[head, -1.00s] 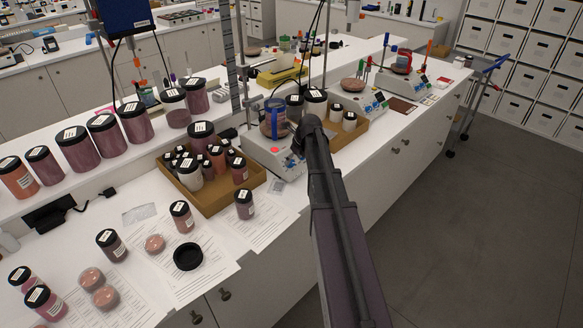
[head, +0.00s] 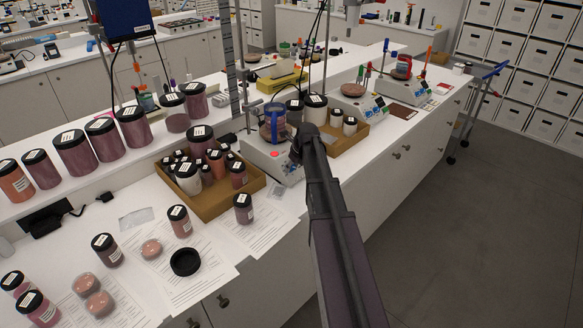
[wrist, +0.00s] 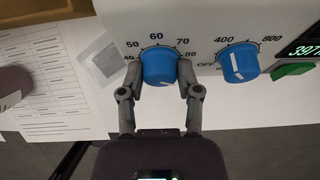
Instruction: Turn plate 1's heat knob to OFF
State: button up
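The nearest hotplate (head: 254,152) stands on the bench with a blue-clamped vessel (head: 273,123) above its top and a red light on its front. I cannot read a plate number. In the wrist view its blue heat knob (wrist: 158,65) has a scale with marks from 40 to 80; its white pointer line points to the lower right. My gripper (wrist: 160,75) has one finger on each side of this knob, seemingly touching it. A second blue knob (wrist: 238,63), marked OFF, 400 and 800, is to the right. In the head view my gripper (head: 298,150) hides the knob.
A green switch (wrist: 292,70) and a lit display (wrist: 304,51) are right of the knobs. A brown tray of jars (head: 212,207) stands left of the hotplate, and another tray (head: 350,138) is to the right. Loose jars and papers cover the front left bench.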

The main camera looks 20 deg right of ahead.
grip_shut()
